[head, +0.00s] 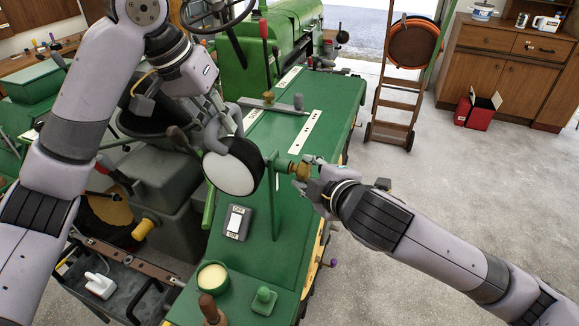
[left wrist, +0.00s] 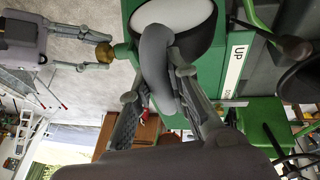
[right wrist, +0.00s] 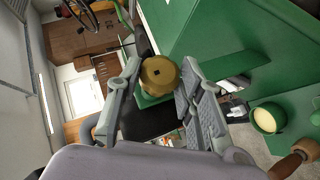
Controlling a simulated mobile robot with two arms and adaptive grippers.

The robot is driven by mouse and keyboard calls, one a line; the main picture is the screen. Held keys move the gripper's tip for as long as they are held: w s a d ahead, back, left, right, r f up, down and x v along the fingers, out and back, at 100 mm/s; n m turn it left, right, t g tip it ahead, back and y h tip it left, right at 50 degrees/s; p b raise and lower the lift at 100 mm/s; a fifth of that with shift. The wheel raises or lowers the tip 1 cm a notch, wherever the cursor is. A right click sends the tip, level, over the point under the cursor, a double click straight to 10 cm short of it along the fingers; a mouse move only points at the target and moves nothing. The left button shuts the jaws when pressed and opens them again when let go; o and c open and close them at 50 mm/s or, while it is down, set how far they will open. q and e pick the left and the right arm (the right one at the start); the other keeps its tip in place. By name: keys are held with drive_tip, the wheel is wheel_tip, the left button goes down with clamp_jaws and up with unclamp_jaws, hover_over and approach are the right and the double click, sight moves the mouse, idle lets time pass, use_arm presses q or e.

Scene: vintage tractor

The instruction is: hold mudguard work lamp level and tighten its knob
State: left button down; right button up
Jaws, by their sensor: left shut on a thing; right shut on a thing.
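The work lamp (head: 229,174), with a round white face and dark rim, stands on a green post bracket on the green mudguard (head: 285,215). My left gripper (head: 217,135) is shut on its curved grey handle, seen close in the left wrist view (left wrist: 154,62). The brass knob (head: 283,166) sits on the right side of the bracket. My right gripper (head: 304,171) is shut on it from the right; the right wrist view shows the knob (right wrist: 160,73) between the fingertips. I cannot tell exactly how level the lamp is.
A grey switch box (head: 238,221), an open tin of pale yellow stuff (head: 212,277), a wooden-handled tool (head: 210,308) and a small green block (head: 264,299) are on the mudguard near the lamp. Open floor lies to the right, with a hand truck (head: 394,110) behind.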

drive_tip(key=shift+w+r+m+g, duration=0.15)
drive_tip(key=shift+m+g, duration=0.25)
drive_tip(key=shift+g, duration=0.4)
drive_tip(key=shift+c, duration=0.3)
drive_tip(key=m+g, duration=0.1)
drive_tip(key=g, duration=0.2)
drive_tip(key=shift+w+d+r+m+g+y, duration=0.1)
drive_tip(key=shift+w+m+g+y, duration=0.05)
drive_tip(key=shift+m+g+y, duration=0.2)
drive_tip(key=g, duration=0.1)
drive_tip(key=m+g+y, duration=0.1)
drive_tip(key=g, duration=0.1)
drive_tip(key=shift+w+m, duration=0.2)
drive_tip(key=shift+m, duration=0.05)
drive_tip(key=m+g+y, duration=0.1)
drive_tip(key=g, duration=0.2)
drive_tip(key=shift+w+d, duration=0.1)
drive_tip(key=o, duration=0.9)
